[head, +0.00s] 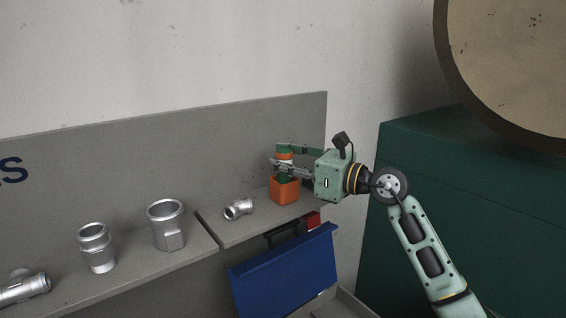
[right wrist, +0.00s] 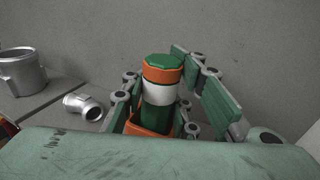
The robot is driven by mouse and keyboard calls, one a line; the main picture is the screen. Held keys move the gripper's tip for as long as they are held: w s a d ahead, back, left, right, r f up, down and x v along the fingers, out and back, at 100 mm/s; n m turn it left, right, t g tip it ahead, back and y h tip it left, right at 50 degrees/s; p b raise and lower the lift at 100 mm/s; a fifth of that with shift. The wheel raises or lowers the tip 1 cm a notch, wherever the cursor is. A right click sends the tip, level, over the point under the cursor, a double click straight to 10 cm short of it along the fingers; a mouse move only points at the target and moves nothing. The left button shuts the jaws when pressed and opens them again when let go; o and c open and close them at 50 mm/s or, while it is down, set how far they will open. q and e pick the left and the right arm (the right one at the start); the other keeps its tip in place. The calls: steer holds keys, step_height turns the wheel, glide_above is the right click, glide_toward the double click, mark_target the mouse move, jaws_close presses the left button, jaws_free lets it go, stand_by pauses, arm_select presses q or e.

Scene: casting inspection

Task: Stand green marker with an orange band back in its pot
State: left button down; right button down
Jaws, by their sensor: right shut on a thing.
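The green marker with an orange band (right wrist: 160,96) stands about upright between the fingers of my right gripper (right wrist: 168,108) in the right wrist view. It also has a white band below the orange one. In the head view my right gripper (head: 287,162) is shut on the marker, whose orange band (head: 285,155) shows near the fingertips. The orange pot (head: 285,191) stands on the shelf directly below. The marker's lower end is hidden by the pot's rim and walls, so it appears to be inside the pot. My left gripper is not in view.
A small metal elbow (head: 238,209) lies on the shelf left of the pot. Several larger metal castings, including a cup-like one (head: 166,226), stand further left. A grey back panel (head: 200,150) rises behind. A blue bin (head: 285,272) is below the shelf edge.

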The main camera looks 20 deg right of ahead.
steer(key=c, duration=1.3)
jaws_free()
steer(key=shift+s+d+f, duration=0.1)
steer(key=shift+s+d, duration=0.2)
steer(key=v, duration=1.1)
steer(key=shift+s, duration=0.1)
